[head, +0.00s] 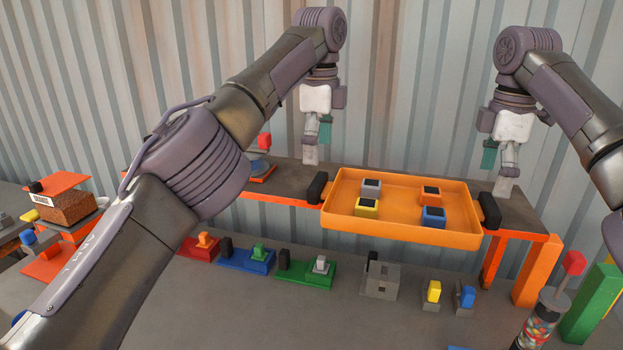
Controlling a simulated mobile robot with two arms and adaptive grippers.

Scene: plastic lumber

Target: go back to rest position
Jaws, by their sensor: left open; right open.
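My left gripper (311,152) hangs pointing down at the left of the orange tray, above the back shelf. It is open and I see nothing between its fingers. My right gripper (507,170) hangs pointing down at the right of the tray, behind its right black handle. It is open and looks empty.
The grey shelf (520,217) has orange legs. In front stand red (197,251), blue (243,264) and green (303,273) bases with small blocks, and a grey block (381,282). A jar (541,325) stands front right. Orange racks (64,183) are at left. A corrugated wall (420,90) closes the back.

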